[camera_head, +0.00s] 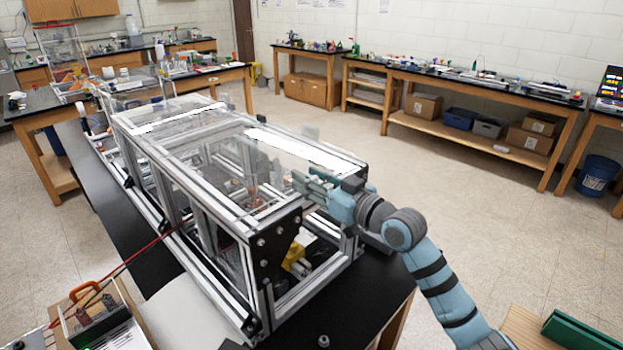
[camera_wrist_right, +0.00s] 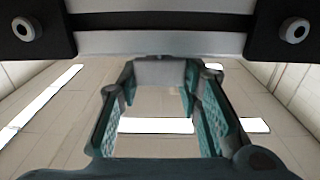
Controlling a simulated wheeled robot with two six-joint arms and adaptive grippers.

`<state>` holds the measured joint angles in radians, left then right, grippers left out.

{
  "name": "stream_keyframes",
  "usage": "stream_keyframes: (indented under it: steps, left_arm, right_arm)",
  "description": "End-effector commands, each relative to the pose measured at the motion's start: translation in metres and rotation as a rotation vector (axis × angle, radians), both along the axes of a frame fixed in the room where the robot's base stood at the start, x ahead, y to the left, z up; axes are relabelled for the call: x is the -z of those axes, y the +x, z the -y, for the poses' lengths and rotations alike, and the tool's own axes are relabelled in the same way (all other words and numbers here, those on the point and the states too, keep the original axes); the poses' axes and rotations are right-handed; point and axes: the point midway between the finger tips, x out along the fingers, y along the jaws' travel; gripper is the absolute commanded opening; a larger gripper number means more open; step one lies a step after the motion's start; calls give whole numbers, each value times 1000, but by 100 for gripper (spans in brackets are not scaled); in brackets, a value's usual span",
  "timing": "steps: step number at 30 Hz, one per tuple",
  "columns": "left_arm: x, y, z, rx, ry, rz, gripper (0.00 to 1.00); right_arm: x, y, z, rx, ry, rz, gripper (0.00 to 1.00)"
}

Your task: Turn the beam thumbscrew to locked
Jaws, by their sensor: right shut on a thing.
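My right gripper (camera_head: 305,183) is at the top of the near right end of the aluminium extrusion frame (camera_head: 222,222). In the right wrist view, its teal fingers (camera_wrist_right: 160,88) are closed on a pale grey part (camera_wrist_right: 160,72) just below a light metal beam (camera_wrist_right: 160,42). I cannot tell from its shape whether this part is the beam thumbscrew; the fingers cover its sides. No locked or unlocked marking is readable. My left gripper is not in view.
Black end plates with round silver bolt heads (camera_wrist_right: 295,30) flank the beam. Clear panels cover the frame's top, and a yellow part (camera_head: 294,255) sits inside. The frame stands on a black bench (camera_head: 345,312). An orange-handled toolbox (camera_head: 97,315) is at lower left.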

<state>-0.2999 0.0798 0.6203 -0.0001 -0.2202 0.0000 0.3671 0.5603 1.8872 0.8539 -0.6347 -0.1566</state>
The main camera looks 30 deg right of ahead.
Motion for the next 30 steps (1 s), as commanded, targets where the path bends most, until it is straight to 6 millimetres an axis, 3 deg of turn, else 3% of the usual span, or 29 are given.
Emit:
stream_keyframes:
  steps: [1,5,14,24,30]
  left_arm:
    - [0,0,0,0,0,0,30]
    - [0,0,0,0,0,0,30]
    - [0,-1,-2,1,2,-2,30]
    - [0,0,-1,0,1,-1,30]
    - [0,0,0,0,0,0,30]
  right_arm:
    - [2,0,0,0,-1,-4,35]
    - [1,0,0,0,-1,-4,53]
    - [1,-2,1,1,-2,-3,53]
    - [3,-59,22,7,-10,-6,53]
    - [1,-71,24,-2,-3,-3,53]
